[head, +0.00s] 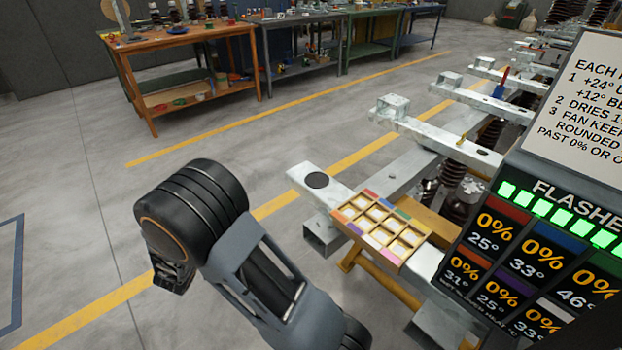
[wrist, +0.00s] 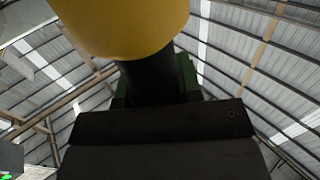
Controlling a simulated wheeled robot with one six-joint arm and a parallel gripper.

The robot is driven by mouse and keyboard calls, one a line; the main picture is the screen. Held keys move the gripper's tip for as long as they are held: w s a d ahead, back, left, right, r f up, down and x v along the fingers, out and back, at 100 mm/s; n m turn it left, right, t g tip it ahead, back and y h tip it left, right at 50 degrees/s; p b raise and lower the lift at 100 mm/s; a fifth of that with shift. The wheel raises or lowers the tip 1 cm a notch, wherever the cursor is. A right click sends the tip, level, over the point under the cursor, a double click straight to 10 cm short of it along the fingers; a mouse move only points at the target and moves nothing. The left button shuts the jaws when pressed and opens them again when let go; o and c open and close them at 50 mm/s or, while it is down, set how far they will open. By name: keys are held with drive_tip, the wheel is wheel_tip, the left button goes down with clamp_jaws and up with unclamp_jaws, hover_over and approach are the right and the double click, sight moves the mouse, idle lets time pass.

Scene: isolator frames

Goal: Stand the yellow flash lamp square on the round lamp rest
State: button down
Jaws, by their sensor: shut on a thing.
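The yellow flash lamp (wrist: 120,25) fills the top of the wrist view, its wide yellow head above a dark neck (wrist: 150,82). My gripper (wrist: 152,100) is shut on the lamp at this dark neck. The roof fills the background, so the wrist camera looks upward. A dark round disc (head: 317,180), which looks like the round lamp rest, lies flat and bare on the end of a pale metal beam in the head view. My arm bends at the left of the disc there. The gripper and lamp do not show in the head view.
A wooden tray (head: 353,231) with several coloured compartments sits right of the disc. A panel with percent readings and green lights (head: 540,255) stands at the right. Metal beams (head: 440,135) run behind. Workbenches (head: 185,45) are far back. The floor at left is clear.

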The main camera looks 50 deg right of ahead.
drive_tip(key=s+d+r+m+g+h+b, duration=0.25)
drive_tip(key=d+r+m+g+b, duration=0.2)
drive_tip(key=d+r, duration=0.9)
drive_tip(key=s+d+r+m+g+b, duration=0.1)
drive_tip(key=s+d+r+g, duration=0.1)
drive_tip(key=s+d+r, duration=0.35)
drive_tip(key=s+d+r+m+g+b, duration=0.1)
drive_tip(key=s+d+r+g, duration=0.15)
drive_tip(key=s+r, duration=0.6)
drive_tip(key=w+d+f+b, duration=0.2)
drive_tip(key=w+d+f, duration=0.6)
drive_tip(key=d+f, duration=0.3)
drive_tip(key=shift+d+f, duration=0.15)
drive_tip(key=shift+f, duration=0.8)
drive_tip(key=shift+f+n+h+b, duration=0.15)
drive_tip(key=shift+n+h+b, duration=0.1)
drive_tip(key=shift+b, duration=0.15)
